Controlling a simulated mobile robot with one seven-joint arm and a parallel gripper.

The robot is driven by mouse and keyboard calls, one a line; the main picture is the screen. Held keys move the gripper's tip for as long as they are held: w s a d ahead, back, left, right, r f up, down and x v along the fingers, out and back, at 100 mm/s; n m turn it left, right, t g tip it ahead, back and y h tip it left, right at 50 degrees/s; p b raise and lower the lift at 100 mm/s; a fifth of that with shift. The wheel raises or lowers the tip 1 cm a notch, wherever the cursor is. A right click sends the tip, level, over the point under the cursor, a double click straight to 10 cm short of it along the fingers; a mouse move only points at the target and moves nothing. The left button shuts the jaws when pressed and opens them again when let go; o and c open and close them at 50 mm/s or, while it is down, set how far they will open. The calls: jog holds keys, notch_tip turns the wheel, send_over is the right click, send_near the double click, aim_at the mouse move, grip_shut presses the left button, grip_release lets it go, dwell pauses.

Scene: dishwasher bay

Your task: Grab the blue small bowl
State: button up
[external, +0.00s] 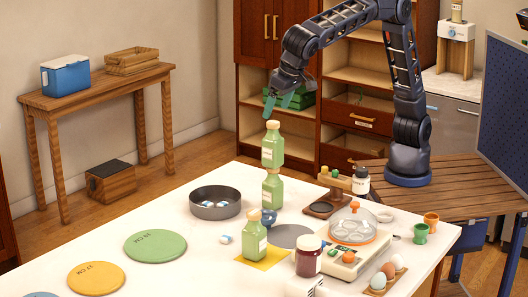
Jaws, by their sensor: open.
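A small blue object (268,217), which looks like the small bowl, sits on the white table. It is partly hidden behind a green bottle (255,238) and in front of a stack of two green bottles (272,187). My gripper (278,107) has green fingers and hangs open and empty. In the picture it is just above the top of the stacked bottles, well above the blue object and apart from it.
A dark round pan (215,203) stands left of the stacked bottles. A dark red jar (309,255), a scale with a glass dome (352,228) and eggs (388,272) crowd the right. Round mats (155,245) lie at the left, with bare table around them.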

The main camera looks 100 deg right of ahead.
jog(key=a+f, duration=0.2)
jog(key=a, duration=0.3)
send_near(265, 215)
jog(key=shift+m, duration=0.3)
jog(key=shift+w+a+f, duration=0.1)
jog(key=shift+w+f, duration=0.4)
jog(key=shift+f, duration=0.9)
jog(key=shift+w+d+f, duration=0.1)
jog(key=shift+w+f, duration=0.4)
jog(key=shift+f, duration=0.85)
jog(key=shift+w+a+f, duration=0.1)
jog(key=shift+w+f, duration=0.4)
jog(key=shift+f, duration=0.9)
jog(key=c, duration=1)
jog(key=shift+o, duration=0.2)
jog(key=shift+r, duration=0.15)
